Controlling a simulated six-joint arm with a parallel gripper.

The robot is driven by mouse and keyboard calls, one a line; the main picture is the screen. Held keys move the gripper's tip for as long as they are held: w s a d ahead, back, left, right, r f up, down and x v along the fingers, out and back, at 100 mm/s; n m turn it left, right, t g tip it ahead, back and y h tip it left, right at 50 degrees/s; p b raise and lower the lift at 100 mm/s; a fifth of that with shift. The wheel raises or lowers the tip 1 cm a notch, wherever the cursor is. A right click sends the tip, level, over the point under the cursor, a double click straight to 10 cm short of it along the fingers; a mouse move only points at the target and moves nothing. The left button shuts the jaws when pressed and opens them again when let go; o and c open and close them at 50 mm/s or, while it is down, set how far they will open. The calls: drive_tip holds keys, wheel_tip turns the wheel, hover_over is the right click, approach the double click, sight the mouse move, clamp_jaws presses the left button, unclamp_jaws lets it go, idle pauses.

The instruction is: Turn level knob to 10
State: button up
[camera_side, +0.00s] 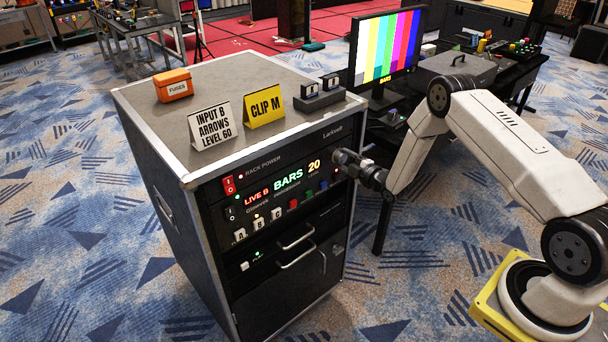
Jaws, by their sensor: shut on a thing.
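The black control panel (262,208) is on the front of the rack cabinet. Its display (288,177) reads LIVE B in red, BARS in green and 20 in yellow. My gripper (338,157) reaches in from the right, with its fingertips at the panel's right end, just right of the yellow 20. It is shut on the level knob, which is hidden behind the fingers. The knob's pointer and any scale around it cannot be seen.
A white card (211,127) on the cabinet top reads INPUT B ARROWS LEVEL 60. A yellow card (264,108) reads CLIP M. An orange fuses box (172,85) and a small dark block (319,96) stand there too. A monitor (385,50) behind shows colour bars.

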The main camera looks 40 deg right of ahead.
drive_tip(key=shift+n, duration=1.9)
drive_tip(key=o, duration=1.3)
drive_tip(key=shift+c, duration=0.2)
drive_tip(key=shift+s, duration=0.15)
drive_tip(key=s, duration=0.7)
drive_tip(key=shift+s, duration=0.25)
drive_tip(key=shift+r, duration=0.15)
